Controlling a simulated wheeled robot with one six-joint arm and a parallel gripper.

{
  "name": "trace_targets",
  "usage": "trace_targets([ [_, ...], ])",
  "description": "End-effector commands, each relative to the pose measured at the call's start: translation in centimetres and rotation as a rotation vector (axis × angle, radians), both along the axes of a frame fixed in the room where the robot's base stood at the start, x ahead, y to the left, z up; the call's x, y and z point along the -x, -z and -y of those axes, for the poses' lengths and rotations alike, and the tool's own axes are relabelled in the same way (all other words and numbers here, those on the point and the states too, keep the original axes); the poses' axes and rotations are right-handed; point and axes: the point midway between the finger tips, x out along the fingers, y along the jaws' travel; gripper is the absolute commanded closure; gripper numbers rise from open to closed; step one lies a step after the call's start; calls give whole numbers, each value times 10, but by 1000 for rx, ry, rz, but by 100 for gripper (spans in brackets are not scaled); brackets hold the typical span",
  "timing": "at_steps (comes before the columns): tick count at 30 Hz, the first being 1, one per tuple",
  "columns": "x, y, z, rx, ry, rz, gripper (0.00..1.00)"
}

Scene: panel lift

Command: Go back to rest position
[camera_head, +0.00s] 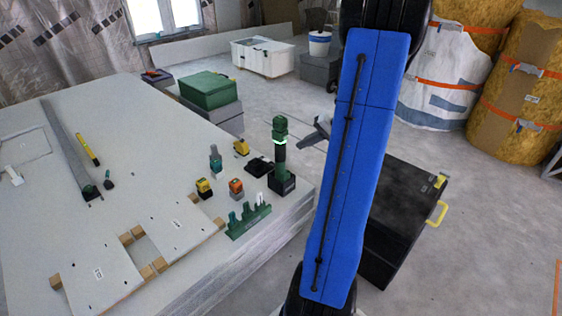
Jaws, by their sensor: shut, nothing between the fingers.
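My blue arm link crosses the view from bottom centre to top right. A grey tip (316,132), which looks like the end of my gripper, shows at its left edge, above the floor beyond the panel stack. The rest of the gripper is hidden behind the link. The gripper is shut and empty, and nothing hangs from it. The white panel stack (150,110) fills the left. Two smaller panels (103,281) and (178,229) lie on it near the front, with wooden blocks (133,234) by their edges.
A green tool in a dark base (281,160), a green rack (248,220) and several small tools stand along the stack's right edge. A black case (400,220) stands right of my arm. Green (208,90) and white boxes (262,57) stand behind; wrapped insulation rolls (525,85) stand back right.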

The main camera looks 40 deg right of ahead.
Motion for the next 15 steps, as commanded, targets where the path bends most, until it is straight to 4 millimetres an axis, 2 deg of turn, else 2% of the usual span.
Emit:
trace_targets([
  [6, 13, 0, 1, 1, -1, 0, 100],
  [15, 14, 0, 1, 1, -1, 0, 100],
])
